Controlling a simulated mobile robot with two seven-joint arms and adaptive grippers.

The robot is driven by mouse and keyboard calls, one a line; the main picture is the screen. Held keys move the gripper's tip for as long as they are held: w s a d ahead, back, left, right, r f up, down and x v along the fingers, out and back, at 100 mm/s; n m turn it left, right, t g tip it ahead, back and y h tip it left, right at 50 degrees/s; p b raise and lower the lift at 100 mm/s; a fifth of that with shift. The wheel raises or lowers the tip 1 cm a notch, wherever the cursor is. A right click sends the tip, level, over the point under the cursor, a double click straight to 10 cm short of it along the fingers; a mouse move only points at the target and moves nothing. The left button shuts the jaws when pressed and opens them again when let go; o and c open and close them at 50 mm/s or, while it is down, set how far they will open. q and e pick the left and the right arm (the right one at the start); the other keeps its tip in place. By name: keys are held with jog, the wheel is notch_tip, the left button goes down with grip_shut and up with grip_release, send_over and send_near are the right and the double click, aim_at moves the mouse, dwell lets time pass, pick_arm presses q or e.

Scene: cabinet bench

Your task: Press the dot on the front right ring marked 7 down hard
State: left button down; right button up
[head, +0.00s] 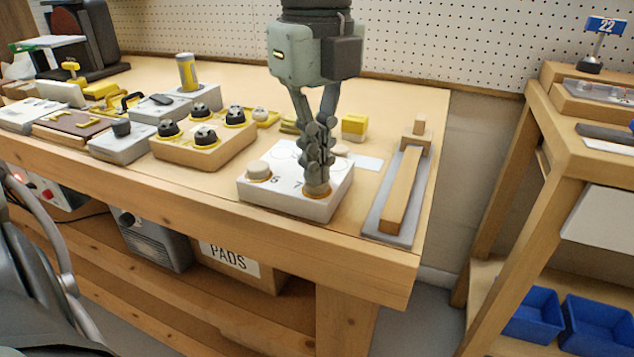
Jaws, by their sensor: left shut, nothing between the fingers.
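A white block (300,204) with several round places on top stands near the front edge of the bench. The front right ring (317,193), beside the printed 7, is tan-orange. My left gripper (317,180) comes down from above, its fingers shut and empty, with the tips right over this ring. The dot inside it is mostly hidden by the fingertips; I cannot tell whether they touch it or how far down it is. A raised beige knob (259,171) stands at the front left, beside the 5. My right gripper is not in view.
A wooden bar on a grey plate (383,226) lies right of the block. A wooden box with black knobs (207,151) is to the left. A yellow block (354,126) stands behind. The bench (330,243) has a narrow bare front strip.

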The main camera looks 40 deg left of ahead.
pick_arm(q)
jog(key=shift+b, duration=0.5)
dwell(1.0)
jog(key=shift+f+b, duration=0.1)
jog(key=shift+b, duration=1.65)
dwell(3.4)
notch_tip(320, 180, up, 11)
jog(key=p, duration=0.7)
dwell(0.6)
